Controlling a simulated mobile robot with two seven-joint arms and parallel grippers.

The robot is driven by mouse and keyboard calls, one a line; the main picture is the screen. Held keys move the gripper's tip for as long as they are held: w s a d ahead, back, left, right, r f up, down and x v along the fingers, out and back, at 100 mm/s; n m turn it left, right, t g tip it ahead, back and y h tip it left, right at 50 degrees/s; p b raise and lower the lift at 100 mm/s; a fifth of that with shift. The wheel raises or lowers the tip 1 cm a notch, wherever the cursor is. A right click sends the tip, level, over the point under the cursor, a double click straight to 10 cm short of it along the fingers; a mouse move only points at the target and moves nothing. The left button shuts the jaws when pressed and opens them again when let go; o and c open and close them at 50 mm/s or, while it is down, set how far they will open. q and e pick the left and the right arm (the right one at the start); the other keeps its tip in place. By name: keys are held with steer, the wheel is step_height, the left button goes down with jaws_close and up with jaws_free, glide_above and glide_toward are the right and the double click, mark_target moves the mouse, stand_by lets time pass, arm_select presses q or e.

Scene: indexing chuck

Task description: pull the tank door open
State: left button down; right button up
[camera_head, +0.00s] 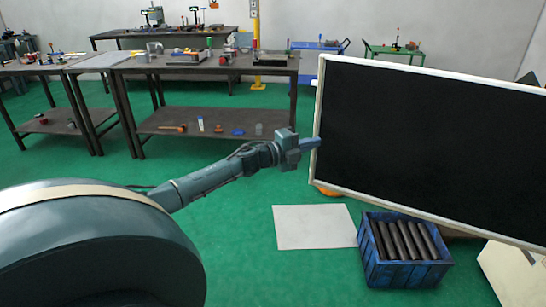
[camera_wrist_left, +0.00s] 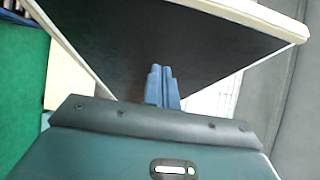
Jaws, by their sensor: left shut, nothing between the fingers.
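The tank door appears to be the large black panel with a pale frame (camera_head: 425,140) at the right of the head view. It also fills the upper middle of the left wrist view (camera_wrist_left: 170,45). My left gripper (camera_head: 312,143) is at the panel's left edge, with its blue fingers closed together. In the left wrist view the fingers (camera_wrist_left: 160,75) point at the dark face and hold nothing. I cannot tell whether the fingertips touch the panel. No handle shows. My right gripper is not in view.
A blue crate (camera_head: 400,275) with several dark cylinders stands on the green floor below the panel. A pale flat sheet (camera_head: 314,227) lies left of it. Workbenches (camera_head: 215,66) with tools stand at the back left. The floor between is clear.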

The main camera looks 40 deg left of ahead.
arm_select(q)
steer(key=a+b+v, duration=0.1)
steer(key=v, duration=0.8)
steer(key=shift+a, duration=0.45)
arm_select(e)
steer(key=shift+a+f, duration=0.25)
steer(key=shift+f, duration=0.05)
arm_select(q)
steer(key=shift+s+d, duration=0.1)
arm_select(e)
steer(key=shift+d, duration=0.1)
